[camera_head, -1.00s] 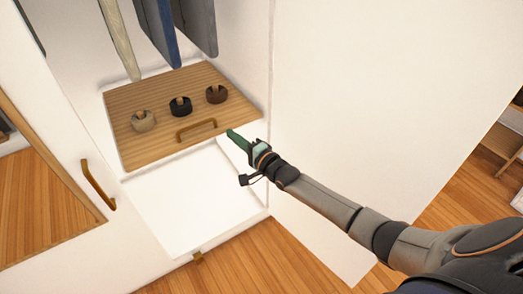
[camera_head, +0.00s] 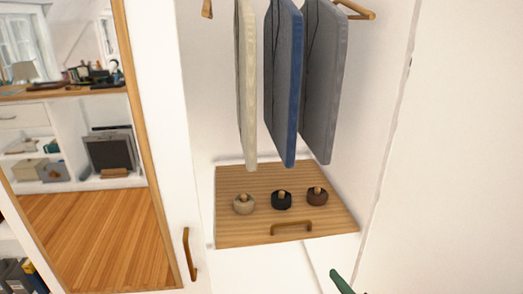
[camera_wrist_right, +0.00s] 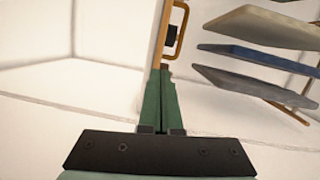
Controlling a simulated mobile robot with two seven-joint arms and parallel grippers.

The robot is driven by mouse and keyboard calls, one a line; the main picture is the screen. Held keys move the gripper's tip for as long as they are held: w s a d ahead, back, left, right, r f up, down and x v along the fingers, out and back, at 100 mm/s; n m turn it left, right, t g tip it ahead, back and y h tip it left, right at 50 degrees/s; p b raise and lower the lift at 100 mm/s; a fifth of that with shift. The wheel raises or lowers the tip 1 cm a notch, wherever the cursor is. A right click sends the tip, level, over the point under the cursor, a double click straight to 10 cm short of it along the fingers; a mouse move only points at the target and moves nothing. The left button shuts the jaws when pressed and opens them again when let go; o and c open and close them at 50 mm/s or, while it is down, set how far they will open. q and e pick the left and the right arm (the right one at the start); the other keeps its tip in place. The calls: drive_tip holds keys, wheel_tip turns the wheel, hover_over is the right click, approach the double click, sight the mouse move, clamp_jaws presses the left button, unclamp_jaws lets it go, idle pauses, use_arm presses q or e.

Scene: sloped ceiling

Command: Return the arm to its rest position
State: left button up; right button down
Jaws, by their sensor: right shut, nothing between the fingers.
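My right gripper (camera_head: 341,281) shows only as a green fingertip at the bottom edge of the head view, below and right of the wooden drawer front. In the right wrist view its two green fingers (camera_wrist_right: 161,100) lie together, shut and empty. The fingertips appear close to the edge of the wooden board, but I cannot tell whether they touch it. The rest of the right arm is out of the head view. My left gripper is not in view.
A wooden board (camera_head: 240,238) with a handle (camera_head: 291,228) bears three round knobbed items (camera_head: 281,200) inside a white wardrobe. Garments (camera_head: 284,90) hang above it. A white panel (camera_head: 455,150) is at right.

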drive_tip(key=s+a+f+n+g+h, duration=0.1)
drive_tip(key=s+a+f+n+g, duration=0.5)
drive_tip(key=s, duration=0.5)
drive_tip(key=s+a+f+n+g+h, duration=0.1)
drive_tip(key=s+a+f+n, duration=0.2)
drive_tip(key=s+n, duration=0.65)
use_arm(q)
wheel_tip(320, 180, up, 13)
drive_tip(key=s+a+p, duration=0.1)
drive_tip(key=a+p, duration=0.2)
drive_tip(key=p, duration=1.4)
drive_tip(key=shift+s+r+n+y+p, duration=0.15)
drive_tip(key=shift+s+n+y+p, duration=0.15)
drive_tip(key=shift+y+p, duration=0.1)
use_arm(e)
drive_tip(key=s+d+r, duration=0.1)
drive_tip(key=r, duration=0.5)
drive_tip(key=s+d+r, duration=0.2)
drive_tip(key=r, duration=0.5)
drive_tip(key=shift+s+h, duration=0.3)
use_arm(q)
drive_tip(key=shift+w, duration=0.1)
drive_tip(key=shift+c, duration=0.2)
use_arm(e)
drive_tip(key=shift+f, duration=0.1)
